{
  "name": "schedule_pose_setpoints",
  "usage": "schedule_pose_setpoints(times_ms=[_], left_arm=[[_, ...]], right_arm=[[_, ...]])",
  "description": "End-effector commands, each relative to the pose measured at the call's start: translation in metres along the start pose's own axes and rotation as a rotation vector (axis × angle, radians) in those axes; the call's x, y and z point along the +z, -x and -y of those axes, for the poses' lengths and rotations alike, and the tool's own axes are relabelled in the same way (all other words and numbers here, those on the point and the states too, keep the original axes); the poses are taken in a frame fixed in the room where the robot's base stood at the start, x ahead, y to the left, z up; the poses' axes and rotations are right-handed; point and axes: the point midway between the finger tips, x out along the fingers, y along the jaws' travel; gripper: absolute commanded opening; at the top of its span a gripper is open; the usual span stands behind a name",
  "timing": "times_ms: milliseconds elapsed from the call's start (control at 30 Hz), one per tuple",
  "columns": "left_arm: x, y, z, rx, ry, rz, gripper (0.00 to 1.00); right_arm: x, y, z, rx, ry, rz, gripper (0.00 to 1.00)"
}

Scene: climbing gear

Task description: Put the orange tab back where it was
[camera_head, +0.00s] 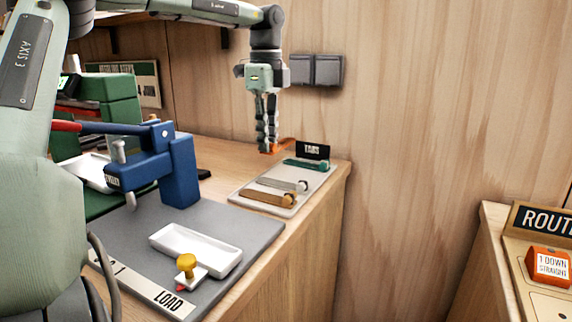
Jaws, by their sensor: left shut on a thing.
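The orange tab (285,144) is at the fingertips of my left gripper (267,149), which points straight down and is shut on it. Part of the tab is hidden behind the fingers. The gripper is over the far left side of a pale tab tray (246,193), near its small black sign (313,150). I cannot tell whether the orange tab touches the tray or the bench. My right gripper is not in view.
A blue lever press (180,170) stands left of the tray on a grey mat (215,215). A white dish (195,247) and a yellow-knobbed piece (187,264) are in front. Grey wall boxes (316,70) are behind.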

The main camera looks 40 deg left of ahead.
Motion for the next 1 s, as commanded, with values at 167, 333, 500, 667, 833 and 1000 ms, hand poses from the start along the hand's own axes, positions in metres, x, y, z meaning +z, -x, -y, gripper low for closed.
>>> schedule_pose_setpoints(times_ms=[167,333,500,667,833,1000], left_arm=[[-0.027,-0.018,0.01,0.003,0.0,0.001,0.0],[-0.035,-0.025,0.013,0.002,0.001,0.0,0.0],[-0.035,-0.045,0.012,0.004,0.0,-0.002,0.0],[-0.035,-0.062,0.013,0.001,0.002,-0.001,0.0],[-0.035,-0.062,0.013,-0.001,0.002,0.0,0.0],[-0.035,-0.065,0.013,-0.001,0.002,0.0,0.0]], right_arm=[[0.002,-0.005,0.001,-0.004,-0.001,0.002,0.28],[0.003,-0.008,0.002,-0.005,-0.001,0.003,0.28],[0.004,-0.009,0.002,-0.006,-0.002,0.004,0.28],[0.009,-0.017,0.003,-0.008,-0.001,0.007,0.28],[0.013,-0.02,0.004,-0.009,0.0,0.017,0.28],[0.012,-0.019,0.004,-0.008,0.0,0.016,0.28]])
